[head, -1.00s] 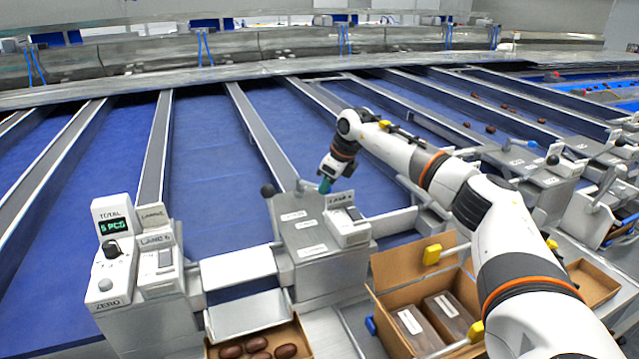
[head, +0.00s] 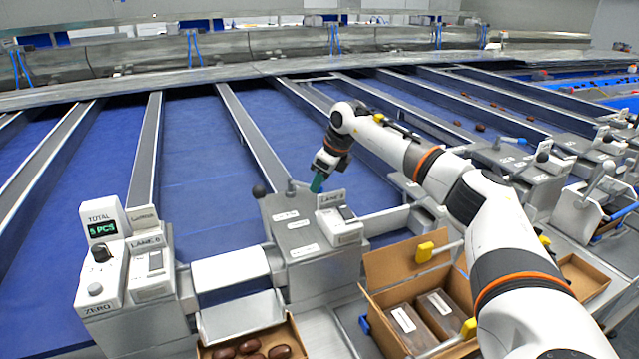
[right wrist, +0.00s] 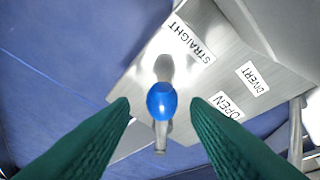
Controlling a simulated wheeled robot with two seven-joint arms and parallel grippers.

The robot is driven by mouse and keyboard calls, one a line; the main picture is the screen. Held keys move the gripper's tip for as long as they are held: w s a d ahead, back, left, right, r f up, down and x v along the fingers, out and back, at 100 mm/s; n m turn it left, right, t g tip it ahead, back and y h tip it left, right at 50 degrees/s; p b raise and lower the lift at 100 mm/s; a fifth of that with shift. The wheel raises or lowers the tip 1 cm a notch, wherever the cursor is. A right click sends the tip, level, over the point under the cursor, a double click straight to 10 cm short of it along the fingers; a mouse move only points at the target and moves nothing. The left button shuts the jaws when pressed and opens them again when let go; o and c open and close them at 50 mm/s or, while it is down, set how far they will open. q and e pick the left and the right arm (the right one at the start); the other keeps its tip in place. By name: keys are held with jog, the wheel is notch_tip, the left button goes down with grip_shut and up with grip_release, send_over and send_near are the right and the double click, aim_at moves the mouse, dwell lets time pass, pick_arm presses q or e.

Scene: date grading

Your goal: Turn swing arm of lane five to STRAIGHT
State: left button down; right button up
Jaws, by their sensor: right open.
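My right gripper (head: 317,184) is over the back of a metal housing (head: 290,262) at the front end of a lane. The housing carries a control box with a lane plate, too small to read surely. In the right wrist view a blue ball knob (right wrist: 162,101) on a short metal lever lies between the green fingertips of the open right gripper (right wrist: 160,104), with gaps on both sides. Labels STRAIGHT (right wrist: 188,42), DIVERT (right wrist: 252,77) and OPEN (right wrist: 231,106) lie on the plate beyond the knob. The label the lever points at cannot be told. My left gripper is out of view.
A black ball handle (head: 259,192) stands at the housing's left edge. A TOTAL counter (head: 101,262) and the LANE 6 box (head: 151,262) are to the left. An open carton (head: 385,268) with packs sits under my right arm. A carton of dates (head: 300,345) is at the front.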

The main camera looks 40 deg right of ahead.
jog(key=b+v, duration=0.2)
jog(key=v, duration=0.8)
jog(key=shift+s+r, duration=0.2)
jog(key=shift+r, duration=0.1)
jog(key=shift+r, duration=0.1)
